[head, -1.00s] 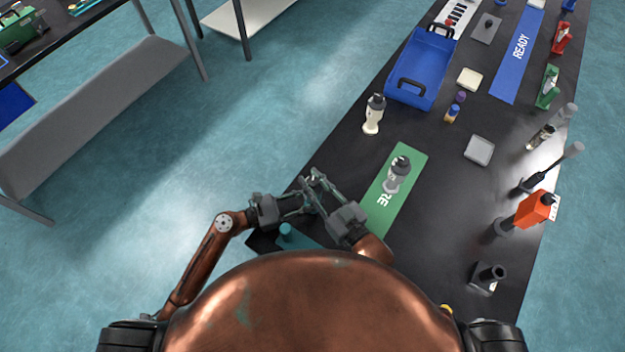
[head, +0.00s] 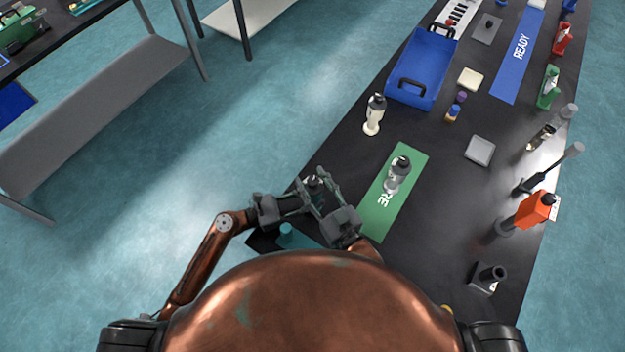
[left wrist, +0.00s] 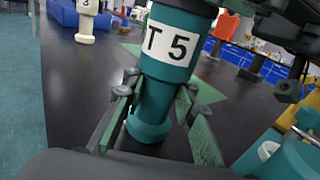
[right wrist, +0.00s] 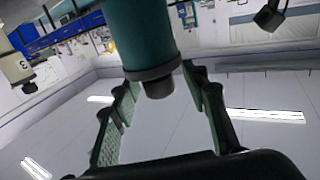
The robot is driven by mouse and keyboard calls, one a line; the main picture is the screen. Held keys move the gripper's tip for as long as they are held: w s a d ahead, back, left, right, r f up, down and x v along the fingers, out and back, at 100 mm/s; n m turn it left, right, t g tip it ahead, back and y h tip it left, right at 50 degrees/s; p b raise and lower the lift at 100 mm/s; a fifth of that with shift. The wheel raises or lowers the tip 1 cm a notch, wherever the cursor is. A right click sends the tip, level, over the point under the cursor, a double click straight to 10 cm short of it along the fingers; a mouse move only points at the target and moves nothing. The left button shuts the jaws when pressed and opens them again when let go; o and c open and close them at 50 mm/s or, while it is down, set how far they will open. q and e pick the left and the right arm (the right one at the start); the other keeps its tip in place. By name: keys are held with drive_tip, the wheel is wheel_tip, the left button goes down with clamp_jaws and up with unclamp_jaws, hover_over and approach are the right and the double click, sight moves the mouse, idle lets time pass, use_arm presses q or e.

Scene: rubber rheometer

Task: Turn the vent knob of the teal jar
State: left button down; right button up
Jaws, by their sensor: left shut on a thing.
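The teal jar (left wrist: 165,95) stands upright with a white "T 5" label, and my left gripper (left wrist: 160,88) is shut on its narrower lower part. In the right wrist view, the jar's teal body (right wrist: 140,35) ends in a dark collar and a short dark vent knob (right wrist: 158,88). My right gripper (right wrist: 160,83) is open, with a finger on each side of the knob and gaps between. In the head view, the jar's dark top (head: 314,183) shows between the grippers; its body is mostly hidden.
A green mat (head: 378,225) with a grey-topped bottle (head: 398,172) lies right of the grippers. A white bottle (head: 374,115) and a blue crate (head: 420,70) stand farther back. The table's left edge is near the jar.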

drive_tip(key=shift+n+g+y, duration=0.5)
drive_tip(key=shift+n+y, duration=0.2)
drive_tip(key=shift+y, duration=0.1)
drive_tip(key=v, duration=0.8)
drive_tip(key=s+d+f+n+h, duration=0.1)
drive_tip(key=d+f+h, duration=0.2)
drive_tip(key=d+h, duration=0.3)
drive_tip(key=d+f+n+h, duration=0.2)
drive_tip(key=d+f+h, duration=0.2)
drive_tip(key=d, duration=0.3)
drive_tip(key=s+d+r+m+h, duration=0.1)
drive_tip(key=s+d+r+h, duration=0.1)
drive_tip(key=d, duration=0.4)
drive_tip(key=s+d+r+m+h, duration=0.1)
drive_tip(key=s+d+r+h, duration=0.1)
drive_tip(key=s+d+h, duration=0.2)
drive_tip(key=shift+s+d+r+m+t, duration=0.3)
drive_tip(key=shift+s+d, duration=0.8)
drive_tip(key=shift+s, duration=0.45)
